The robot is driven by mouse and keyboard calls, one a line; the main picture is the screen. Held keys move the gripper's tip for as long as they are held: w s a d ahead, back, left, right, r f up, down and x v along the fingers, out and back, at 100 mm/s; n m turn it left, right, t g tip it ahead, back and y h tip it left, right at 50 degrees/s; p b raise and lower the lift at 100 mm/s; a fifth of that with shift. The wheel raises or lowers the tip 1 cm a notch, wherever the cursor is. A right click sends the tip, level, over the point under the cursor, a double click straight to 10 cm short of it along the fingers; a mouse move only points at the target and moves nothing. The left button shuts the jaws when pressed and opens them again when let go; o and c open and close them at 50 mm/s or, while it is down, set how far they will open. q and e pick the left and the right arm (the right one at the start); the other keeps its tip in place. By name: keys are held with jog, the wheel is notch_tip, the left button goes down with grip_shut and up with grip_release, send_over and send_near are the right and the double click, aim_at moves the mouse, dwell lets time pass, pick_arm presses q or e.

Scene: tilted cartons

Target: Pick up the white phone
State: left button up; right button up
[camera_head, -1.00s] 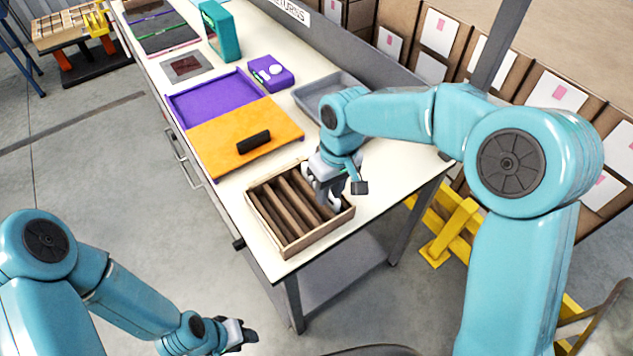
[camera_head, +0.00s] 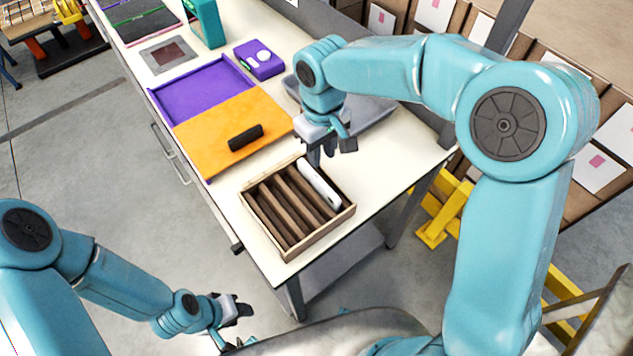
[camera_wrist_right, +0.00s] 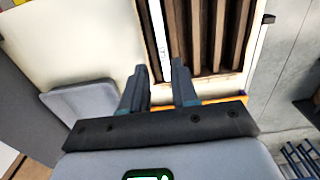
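The white phone (camera_head: 318,184) leans on its long edge in the rightmost slot of a wooden slotted box (camera_head: 291,248) on the near end of the table. In the right wrist view it shows as a thin white strip (camera_wrist_right: 158,38) ahead of the fingers. My right gripper (camera_head: 322,158) is just beyond the phone's far end, above the box's back edge. In the right wrist view its two fingers (camera_wrist_right: 158,85) are apart with nothing between them. My left gripper (camera_head: 240,307) is low at the left, away from the table; its opening is unclear.
The box's other slots look empty. An orange panel (camera_head: 210,137) with a black object (camera_head: 246,138) lies beyond it, beside a purple tray (camera_head: 165,107). A grey tray (camera_head: 372,116) is behind my right gripper. Bare table lies right of the box.

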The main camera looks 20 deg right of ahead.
send_over(318, 178)
jog(key=f, duration=0.2)
jog(key=s+f, duration=0.1)
jog(key=f, duration=0.1)
jog(key=shift+d+f, duration=0.1)
jog(key=shift+d, duration=0.25)
jog(key=f, duration=0.3)
jog(key=w+f+p, duration=0.1)
jog(key=f, duration=0.1)
jog(key=shift+a+f, duration=0.3)
jog(key=shift+f, duration=0.05)
grip_shut()
